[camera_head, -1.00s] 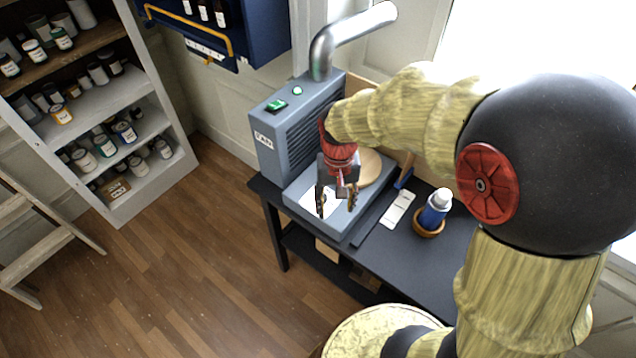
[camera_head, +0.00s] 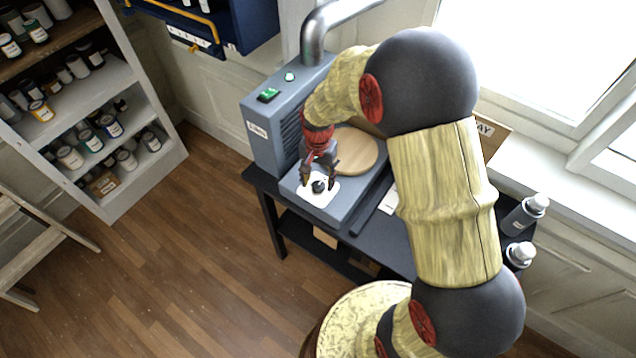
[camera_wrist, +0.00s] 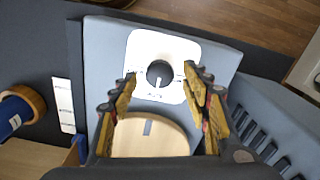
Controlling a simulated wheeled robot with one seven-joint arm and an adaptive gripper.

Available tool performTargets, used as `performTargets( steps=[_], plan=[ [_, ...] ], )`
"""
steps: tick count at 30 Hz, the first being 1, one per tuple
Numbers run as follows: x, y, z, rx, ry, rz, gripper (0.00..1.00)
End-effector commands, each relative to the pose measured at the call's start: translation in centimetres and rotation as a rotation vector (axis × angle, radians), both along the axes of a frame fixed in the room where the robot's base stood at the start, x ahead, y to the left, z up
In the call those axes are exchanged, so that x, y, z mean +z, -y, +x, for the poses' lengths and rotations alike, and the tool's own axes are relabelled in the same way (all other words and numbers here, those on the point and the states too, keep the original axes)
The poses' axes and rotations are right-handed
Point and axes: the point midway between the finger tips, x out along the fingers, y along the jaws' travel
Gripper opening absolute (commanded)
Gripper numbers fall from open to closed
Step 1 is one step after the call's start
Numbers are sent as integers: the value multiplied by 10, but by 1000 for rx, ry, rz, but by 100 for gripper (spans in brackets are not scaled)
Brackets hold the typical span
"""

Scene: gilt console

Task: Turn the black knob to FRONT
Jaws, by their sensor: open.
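The black knob (camera_head: 319,187) sits on a white plate (camera_head: 331,196) at the front of a grey-blue machine (camera_head: 275,130). In the wrist view the knob (camera_wrist: 160,70) lies between and beyond my fingertips, and its white pointer line points toward the bottom of the picture, at a small mark on the plate (camera_wrist: 189,47). The marks are too small to read. My gripper (camera_head: 318,181) is open above the knob, with one finger on each side; it also shows in the wrist view (camera_wrist: 160,74). I cannot tell whether the fingers touch it.
A round wooden disc (camera_head: 356,152) lies on the machine behind the knob plate. The dark table (camera_head: 398,250) is partly hidden by my arm. Two capped bottles (camera_head: 524,215) stand at its right end. A shelf of jars (camera_head: 125,100) stands left, with clear floor between.

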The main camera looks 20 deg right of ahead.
Motion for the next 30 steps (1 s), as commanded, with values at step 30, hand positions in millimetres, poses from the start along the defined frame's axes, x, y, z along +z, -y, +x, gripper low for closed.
performTargets(
  steps=[30],
  plan=[
    [-18,0,0,1,1,0,18]
  ],
)
